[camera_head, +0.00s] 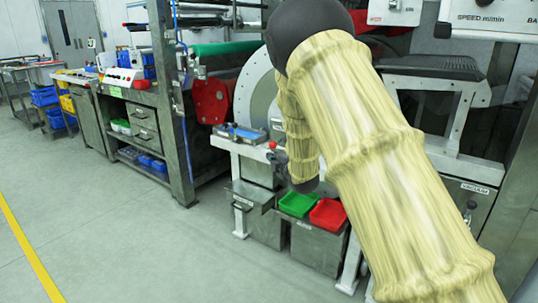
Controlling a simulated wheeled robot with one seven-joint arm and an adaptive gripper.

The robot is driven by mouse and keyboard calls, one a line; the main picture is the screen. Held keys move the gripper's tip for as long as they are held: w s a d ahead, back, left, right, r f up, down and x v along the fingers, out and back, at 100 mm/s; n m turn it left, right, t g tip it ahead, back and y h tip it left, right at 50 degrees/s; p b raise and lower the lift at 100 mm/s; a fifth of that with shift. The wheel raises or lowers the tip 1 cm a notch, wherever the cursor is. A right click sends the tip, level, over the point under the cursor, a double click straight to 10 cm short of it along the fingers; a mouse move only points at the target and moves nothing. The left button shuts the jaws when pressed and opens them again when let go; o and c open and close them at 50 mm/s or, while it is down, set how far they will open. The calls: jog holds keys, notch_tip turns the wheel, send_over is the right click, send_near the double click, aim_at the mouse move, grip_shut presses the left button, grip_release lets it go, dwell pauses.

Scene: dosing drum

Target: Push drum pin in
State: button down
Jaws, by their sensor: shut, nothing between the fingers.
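The drum (255,98) shows in the head view as a large pale grey disc, partly covered by my arm. A small red knob (272,145) sits below it at the machine's front; I cannot tell whether this is the drum pin. My arm in its yellowish sleeve crosses the view and bends down in front of the machine. Its dark end shows low, and a small dark part to its left appears to be my gripper (279,157), shut and close to the red knob. Whether it touches is too small to tell. Most of the gripper is hidden behind my arm.
A green bin (297,204) and a red bin (328,214) stand on metal boxes below. A blue tray (243,133) lies on the ledge left of the knob. A steel post (172,100) and workbench stand left. The floor at front left is clear.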

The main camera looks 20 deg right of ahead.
aim_at(274, 144)
dwell(0.3)
jog(key=w+d+f+b, duration=0.1)
jog(key=w+f, duration=0.1)
jog(key=w, duration=1.1)
jog(key=shift+d+b, duration=0.3)
jog(key=shift+d, duration=0.05)
jog(key=shift+d, duration=0.1)
